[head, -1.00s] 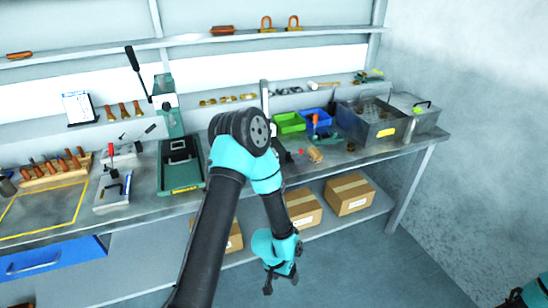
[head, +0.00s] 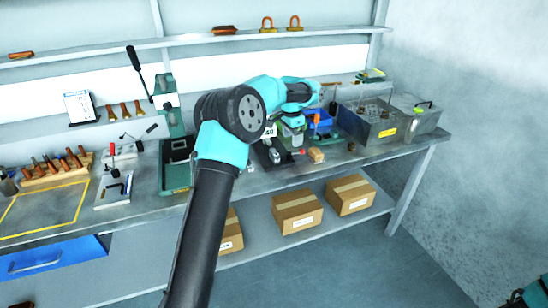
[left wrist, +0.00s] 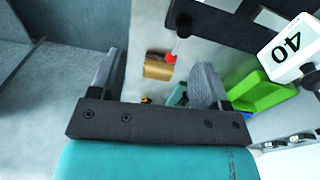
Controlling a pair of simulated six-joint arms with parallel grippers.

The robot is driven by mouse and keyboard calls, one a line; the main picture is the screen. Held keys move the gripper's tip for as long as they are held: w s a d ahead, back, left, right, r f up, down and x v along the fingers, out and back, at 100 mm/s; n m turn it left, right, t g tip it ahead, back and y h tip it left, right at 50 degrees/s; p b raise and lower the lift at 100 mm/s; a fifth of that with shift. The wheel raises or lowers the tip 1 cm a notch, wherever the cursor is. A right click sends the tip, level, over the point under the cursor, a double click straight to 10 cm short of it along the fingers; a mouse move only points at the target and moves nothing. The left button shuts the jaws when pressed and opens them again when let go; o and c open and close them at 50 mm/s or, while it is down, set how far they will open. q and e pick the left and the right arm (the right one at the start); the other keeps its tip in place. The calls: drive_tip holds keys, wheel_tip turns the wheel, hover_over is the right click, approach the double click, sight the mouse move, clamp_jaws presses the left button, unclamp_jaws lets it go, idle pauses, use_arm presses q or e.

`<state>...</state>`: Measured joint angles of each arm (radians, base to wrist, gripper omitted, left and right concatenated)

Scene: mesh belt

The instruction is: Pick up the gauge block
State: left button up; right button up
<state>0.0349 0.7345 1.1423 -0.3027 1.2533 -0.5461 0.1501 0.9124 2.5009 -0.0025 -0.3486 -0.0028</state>
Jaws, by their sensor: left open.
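I cannot clearly make out the gauge block in either view. A dark base plate (head: 269,154) lies on the bench in the head view, partly behind my arm. My left gripper (head: 296,143) points down over the bench beside this plate. Its two fingers (left wrist: 157,80) stand wide apart with nothing between them in grip. My right gripper is not in view.
A tan piece (left wrist: 158,68) and a red knob (left wrist: 170,58) lie below the fingers. The bench's front edge is close.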

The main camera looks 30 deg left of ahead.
use_arm(q)
wheel_tip(320, 180, up, 7)
hover_over(274, 152)
drive_tip(key=shift+r+m+y, duration=0.2)
drive_tip(key=shift+m+y, duration=0.2)
drive_tip(key=shift+f, duration=0.15)
wheel_tip(274, 152, down, 12)
drive_tip(key=shift+f, duration=0.1)
drive_tip(key=shift+d+f, duration=0.1)
drive_tip(key=shift+f, duration=2.45)
drive_tip(key=shift+c, duration=0.4)
